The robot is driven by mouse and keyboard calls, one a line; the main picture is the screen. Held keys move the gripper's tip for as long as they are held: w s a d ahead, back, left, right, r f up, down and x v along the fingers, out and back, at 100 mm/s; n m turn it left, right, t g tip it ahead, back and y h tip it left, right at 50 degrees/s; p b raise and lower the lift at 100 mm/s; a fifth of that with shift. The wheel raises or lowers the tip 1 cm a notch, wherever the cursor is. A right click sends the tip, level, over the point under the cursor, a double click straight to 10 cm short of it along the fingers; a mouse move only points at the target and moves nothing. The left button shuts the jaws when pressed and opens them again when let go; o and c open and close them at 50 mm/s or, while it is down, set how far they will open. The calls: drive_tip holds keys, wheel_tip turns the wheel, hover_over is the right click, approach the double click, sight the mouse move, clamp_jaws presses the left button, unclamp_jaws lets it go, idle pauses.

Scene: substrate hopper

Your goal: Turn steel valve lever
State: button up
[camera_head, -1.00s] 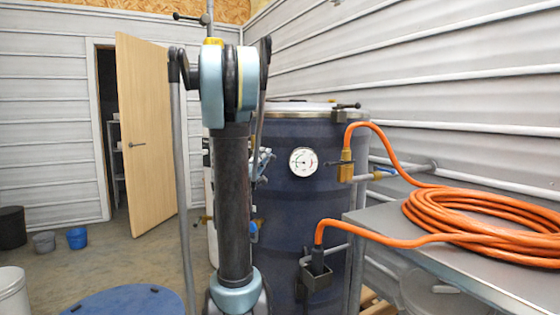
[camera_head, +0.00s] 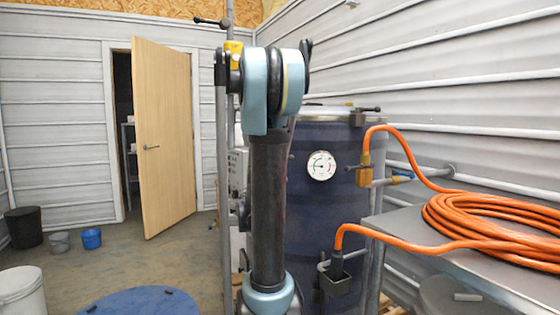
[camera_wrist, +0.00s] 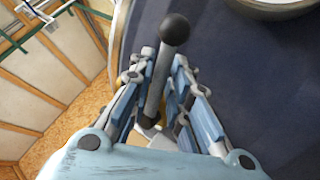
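The steel valve lever (camera_wrist: 158,83), a grey rod with a black ball knob at its far end, shows in the wrist view. My gripper (camera_wrist: 164,62) is open around it, with one blue-grey finger on each side. The left finger is very close to the rod; whether it touches cannot be told. A gap shows between the rod and the right finger. The knob sticks out beyond the fingertips. In the head view my own arm hides the gripper and the lever, in front of the dark blue tank (camera_head: 325,215).
The tank carries a round dial gauge (camera_head: 321,165) and a brass fitting (camera_head: 364,170) with an orange hose (camera_head: 470,215). The hose lies coiled on a metal table (camera_head: 405,225) at right. A blue round lid (camera_head: 145,302) is at lower left. Open floor leads to a wooden door (camera_head: 165,135).

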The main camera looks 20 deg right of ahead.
drive_tip(key=shift+o, duration=0.3)
drive_tip(key=shift+s, duration=0.25)
drive_tip(key=v, duration=1.2)
drive_tip(key=shift+w+f+g, duration=0.1)
drive_tip(key=shift+w+g, duration=0.05)
drive_tip(key=shift+g, duration=0.15)
drive_tip(key=s+d+f+m+g+y, duration=0.3)
drive_tip(key=s+f+m+g, duration=0.15)
drive_tip(key=f, duration=0.35)
drive_tip(key=s+d+f+m+g+y, duration=0.3)
drive_tip(key=s+f+g+y, duration=0.15)
drive_tip(key=f, duration=0.35)
drive_tip(key=s+a+f+g+y, duration=0.2)
drive_tip(key=s+a+f+y, duration=0.3)
drive_tip(key=a, duration=0.4)
drive_tip(key=s+a+f+g+y, duration=0.2)
drive_tip(key=s+a+f+y, duration=0.3)
drive_tip(key=s+a, duration=0.3)
drive_tip(key=shift+s+a+f+m+y, duration=0.15)
drive_tip(key=shift+a+f+m+y, duration=0.2)
drive_tip(key=shift+a+y, duration=0.6)
